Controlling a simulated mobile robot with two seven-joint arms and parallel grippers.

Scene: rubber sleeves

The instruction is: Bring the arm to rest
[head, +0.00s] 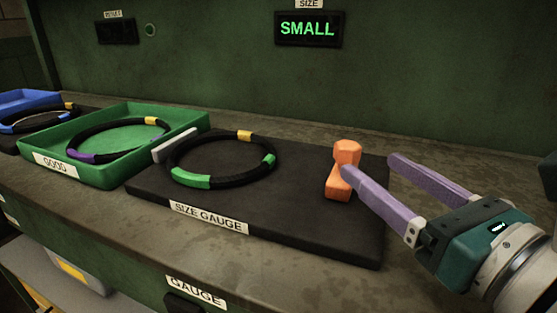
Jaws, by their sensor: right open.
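My right gripper (372,170) is at the right of the head view, its two purple fingers spread apart with nothing between them. One fingertip is close to an orange block-like piece (344,172) on the black size gauge mat (300,230); I cannot tell if they touch. A black ring sleeve (222,182) with green and yellow bands lies on the mat, left of the orange piece. Another ring (118,139) with purple and yellow bands lies in the green tray labelled GOOD (130,175). My left gripper is not in view.
A display (307,29) on the green back wall reads SMALL. A blue tray (28,100) and another ring (35,119) are at the far left. A light grey bar (174,145) stands at the mat's left edge. Bare bench shows behind the mat.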

